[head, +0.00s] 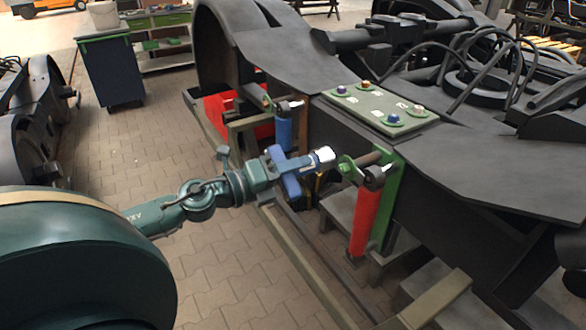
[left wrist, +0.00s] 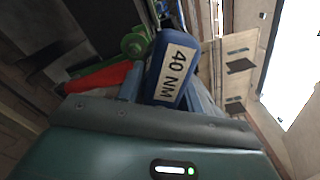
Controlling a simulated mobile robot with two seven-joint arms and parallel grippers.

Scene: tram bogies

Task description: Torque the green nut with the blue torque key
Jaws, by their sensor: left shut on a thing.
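My left gripper (head: 275,163) comes in from the left and is shut on the blue torque key (head: 291,186). The key's pale end (head: 324,155) points right, a short gap from a round green piece (head: 348,167) on the bogie side. I cannot tell whether this piece is the green nut. In the left wrist view the blue key (left wrist: 172,65) carries a white "40 NM" label, and the green piece (left wrist: 134,44) shows behind it. My right gripper is in neither view.
A red cylinder (head: 363,222) hangs by a green bracket (head: 387,205). A blue cylinder (head: 284,127) hangs farther left. A pale green plate (head: 378,107) with several coloured nuts lies on the dark bogie frame (head: 460,150). The paved floor (head: 140,150) at left is clear.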

